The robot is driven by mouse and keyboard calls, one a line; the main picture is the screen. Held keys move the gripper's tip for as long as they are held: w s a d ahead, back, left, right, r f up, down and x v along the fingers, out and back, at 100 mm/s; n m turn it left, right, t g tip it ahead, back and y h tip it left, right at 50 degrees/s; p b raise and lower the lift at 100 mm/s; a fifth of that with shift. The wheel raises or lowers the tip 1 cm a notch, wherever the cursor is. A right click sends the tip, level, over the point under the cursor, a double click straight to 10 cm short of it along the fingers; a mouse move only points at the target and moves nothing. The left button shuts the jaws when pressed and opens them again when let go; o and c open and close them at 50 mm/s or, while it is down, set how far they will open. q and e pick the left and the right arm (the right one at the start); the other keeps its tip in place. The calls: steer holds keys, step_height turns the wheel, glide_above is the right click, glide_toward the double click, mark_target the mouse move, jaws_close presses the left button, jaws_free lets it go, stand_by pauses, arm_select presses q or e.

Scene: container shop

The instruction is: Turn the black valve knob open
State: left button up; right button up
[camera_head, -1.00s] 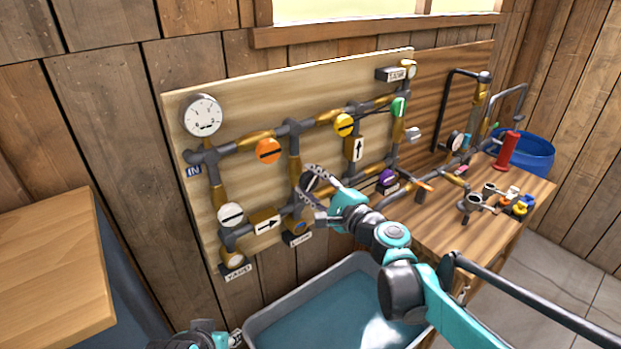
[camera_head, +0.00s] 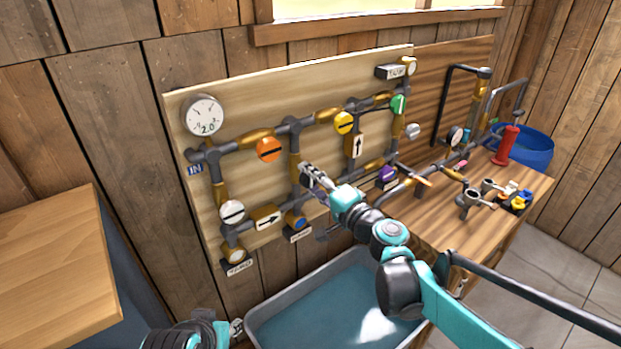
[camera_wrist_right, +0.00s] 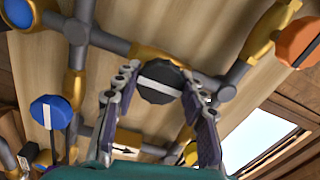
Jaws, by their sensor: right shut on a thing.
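The black valve knob (camera_wrist_right: 158,82), dark with a white stripe, sits between the two fingers of my right gripper (camera_wrist_right: 160,90) in the right wrist view. Its stripe looks roughly in line with the pipe behind it. In the head view my right gripper (camera_head: 311,172) covers the knob on the middle upright pipe of the board, so the knob is hidden there. The gripper is shut on it. My left gripper (camera_head: 236,329) shows only partly at the bottom edge; its fingers are unclear.
Orange (camera_head: 269,150), yellow (camera_head: 344,123) and purple (camera_head: 387,175) knobs surround the gripper on the pipe board. A gauge (camera_head: 204,116) is at upper left. A grey water-filled tub (camera_head: 262,328) stands below, and a wooden bench (camera_head: 440,236) at right.

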stand_by(0.5)
steer(key=o, duration=1.2)
steer(key=v, duration=1.2)
steer(key=shift+f, duration=0.1)
steer(key=s+f+n+g+h+b, duration=0.1)
steer(key=s+f+n+g+h, duration=0.4)
steer(key=s+f, duration=0.65)
steer(key=s+d+f+n+g+h, duration=0.1)
steer(key=s+d+f, duration=0.1)
steer(key=d, duration=0.1)
steer(key=s+d+f+n+h, duration=0.1)
steer(key=d+f+h, duration=0.1)
steer(key=d+f, duration=0.1)
steer(key=s+d+f+n+g+h+b, duration=0.1)
steer(key=s+d+f+h, duration=0.1)
steer(key=d+f, duration=0.1)
steer(key=shift+s+d+f+n+g, duration=0.25)
steer(key=shift+s+d+n+g, duration=0.05)
steer(key=shift+s+d, duration=0.05)
